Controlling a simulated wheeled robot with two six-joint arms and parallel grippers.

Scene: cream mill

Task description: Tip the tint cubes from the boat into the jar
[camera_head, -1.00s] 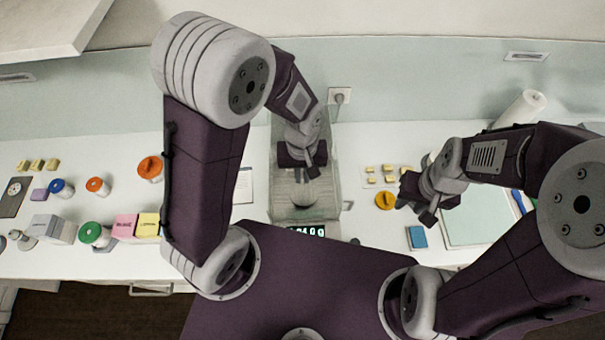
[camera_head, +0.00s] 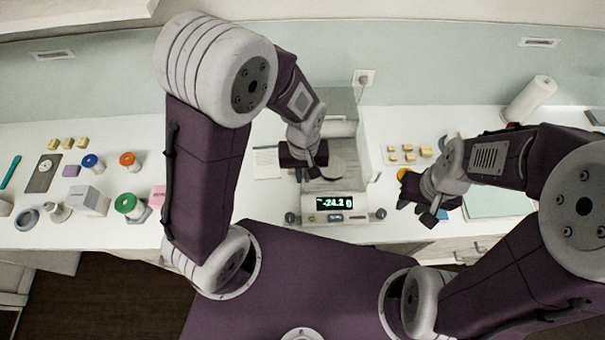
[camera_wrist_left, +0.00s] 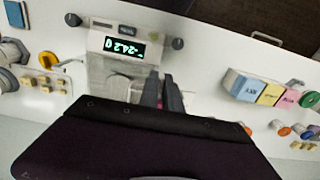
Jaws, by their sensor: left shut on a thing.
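My left gripper (camera_head: 318,172) is over the front of the balance (camera_head: 335,188) and holds something between its jaws. The held thing is hidden by the hand, most likely the boat. In the left wrist view the fingers (camera_wrist_left: 162,92) lie close together beside the balance. No tint cubes show in the grip. My right gripper (camera_head: 424,212) hangs at the right, by an orange lid (camera_head: 404,174); whether its jaws are apart is unclear. I cannot make out an open jar; my right wrist covers part of that area.
The balance display (camera_head: 335,203) reads about -24.2. Yellow cubes (camera_head: 408,153) lie on a pale mat at the right. Jars with blue (camera_head: 92,161), orange (camera_head: 128,159) and green (camera_head: 127,204) lids stand at the left.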

